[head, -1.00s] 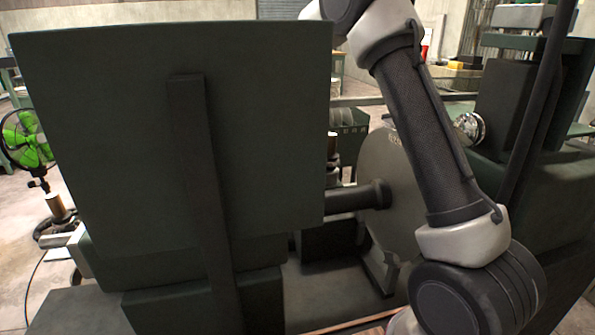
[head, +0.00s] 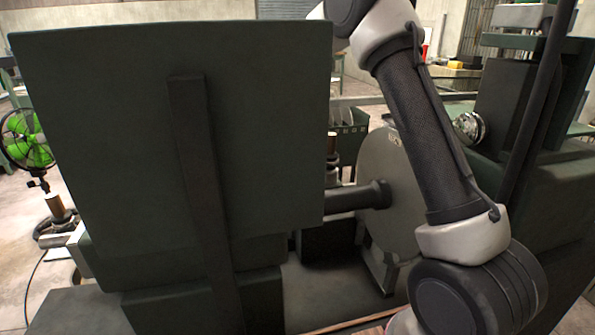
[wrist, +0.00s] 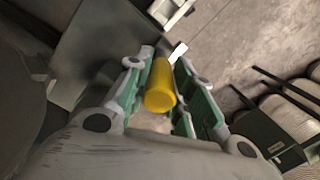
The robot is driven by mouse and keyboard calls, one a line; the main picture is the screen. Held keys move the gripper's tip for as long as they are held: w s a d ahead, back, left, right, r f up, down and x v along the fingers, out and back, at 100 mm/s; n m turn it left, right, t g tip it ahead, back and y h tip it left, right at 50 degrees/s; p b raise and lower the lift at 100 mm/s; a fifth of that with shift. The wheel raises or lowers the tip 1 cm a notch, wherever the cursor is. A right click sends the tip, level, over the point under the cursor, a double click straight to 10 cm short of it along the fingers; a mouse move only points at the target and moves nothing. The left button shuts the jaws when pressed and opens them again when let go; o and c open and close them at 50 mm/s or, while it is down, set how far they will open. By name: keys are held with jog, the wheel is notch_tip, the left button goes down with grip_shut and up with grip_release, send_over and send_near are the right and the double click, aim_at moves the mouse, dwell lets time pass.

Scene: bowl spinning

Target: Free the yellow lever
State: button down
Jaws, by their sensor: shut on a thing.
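The yellow lever (wrist: 160,86) shows in the wrist view as a yellow cylinder with a rounded end facing the camera. My gripper (wrist: 163,88) has its green-and-grey fingers on either side of the lever and is shut on it. A pale grey piece shows just past the lever's far end. In the head view my arm runs down the right side; my gripper and the lever are not visible there.
A large dark green machine panel (head: 255,130) fills the left of the head view. A grey disc (head: 385,170) on a dark shaft (head: 355,197) stands right of it, partly behind my arm. A green fan (head: 28,140) stands far left. Concrete floor (wrist: 235,50) shows in the wrist view.

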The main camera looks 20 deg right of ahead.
jog(key=shift+d+y, duration=0.25)
jog(key=shift+y, duration=0.05)
jog(key=c, duration=1.2)
grip_release()
notch_tip(320, 180, up, 12)
jog(key=d, duration=0.1)
jog(key=shift+s+d, duration=0.15)
jog(key=shift+d, duration=0.2)
jog(key=shift+f, duration=0.1)
